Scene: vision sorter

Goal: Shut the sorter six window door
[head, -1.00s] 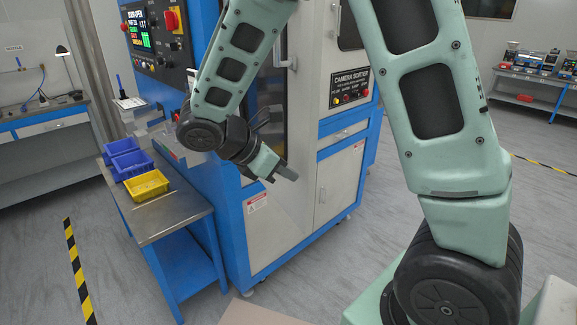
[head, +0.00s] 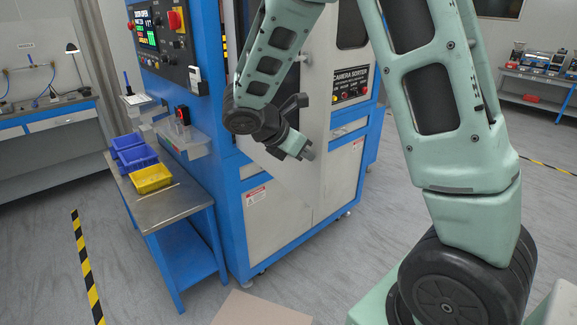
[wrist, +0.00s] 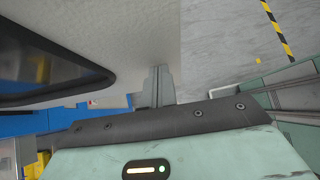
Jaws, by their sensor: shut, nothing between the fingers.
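The sorter (head: 290,210) is a tall blue and white machine in the middle of the head view, with a plate reading CAMERA SORTER. Its lit display (head: 148,36) seems to read door open, in small print. My arm hides much of the window door in the head view. In the wrist view a pale panel (wrist: 130,30), which looks like the door, fills the upper left, with a dark window (wrist: 40,68) in it. My gripper (head: 308,153) is shut and empty. In the wrist view its fingers (wrist: 158,82) lie close to the panel's edge; contact cannot be told.
A steel-topped blue side table (head: 176,203) with a yellow bin (head: 150,179) and blue bins (head: 136,160) stands left of the sorter. A workbench (head: 40,125) is at far left, another at far right. Grey floor is open around striped tape (head: 86,262).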

